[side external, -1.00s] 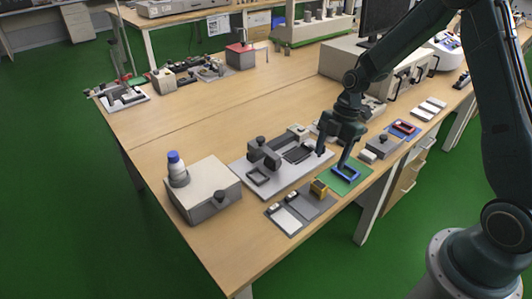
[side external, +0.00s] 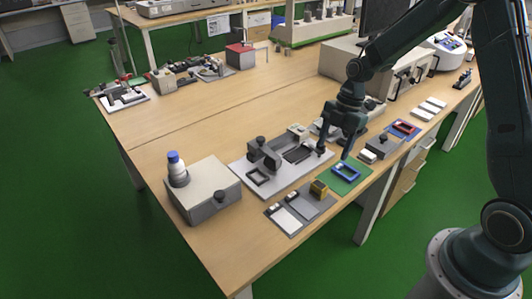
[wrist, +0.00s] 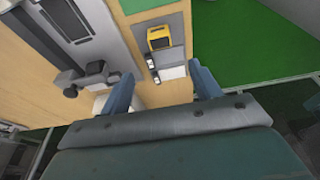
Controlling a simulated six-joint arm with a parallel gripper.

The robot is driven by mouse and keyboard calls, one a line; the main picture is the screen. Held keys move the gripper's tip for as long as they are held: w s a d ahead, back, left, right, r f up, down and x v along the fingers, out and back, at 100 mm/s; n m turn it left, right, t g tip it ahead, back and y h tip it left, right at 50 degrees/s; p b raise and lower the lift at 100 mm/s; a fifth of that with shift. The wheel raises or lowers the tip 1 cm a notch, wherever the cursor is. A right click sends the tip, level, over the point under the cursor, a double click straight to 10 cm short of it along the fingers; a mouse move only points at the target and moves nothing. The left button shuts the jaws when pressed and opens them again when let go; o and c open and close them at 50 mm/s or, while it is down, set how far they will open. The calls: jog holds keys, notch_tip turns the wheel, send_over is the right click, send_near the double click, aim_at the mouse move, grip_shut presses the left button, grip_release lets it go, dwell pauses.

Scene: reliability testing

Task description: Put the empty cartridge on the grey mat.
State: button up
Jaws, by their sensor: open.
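A blue rectangular frame with an open middle (side external: 345,172), which looks like a cartridge, lies on a green mat (side external: 362,181). My gripper (side external: 333,154) is open and empty, above and slightly to the left of this frame. Its two fingers also show in the wrist view (wrist: 165,86). The grey mat (side external: 309,207) lies beside the green mat, towards the front left. It bears a yellow block (side external: 319,188) and white pads (side external: 286,220). The yellow block shows in the wrist view (wrist: 159,36); the blue frame does not. I cannot tell which piece is the empty cartridge.
A grey plate with dark fixtures (side external: 245,166) lies behind the mats. A grey block (side external: 380,146) and a red frame (side external: 405,127) on a blue mat are at right.

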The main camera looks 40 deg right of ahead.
jog(key=s+a+r+m+t+h, duration=0.1)
jog(key=s+a+r+m, duration=0.3)
jog(key=r, duration=0.4)
jog(key=s+a+r+m+t+h, duration=0.1)
jog(key=s+r+m+t, duration=0.1)
jog(key=s+r+m, duration=0.45)
jog(key=s+a+r+m+t, duration=0.1)
jog(key=s+r+m, duration=0.2)
jog(key=s, duration=0.3)
jog(key=s+a+r+m+t+h, duration=0.1)
jog(key=s+r+m, duration=0.2)
jog(key=s, duration=0.3)
jog(key=shift+s+r+m+t, duration=0.2)
jog(key=shift+r+m+t, duration=0.1)
jog(key=shift+m, duration=0.35)
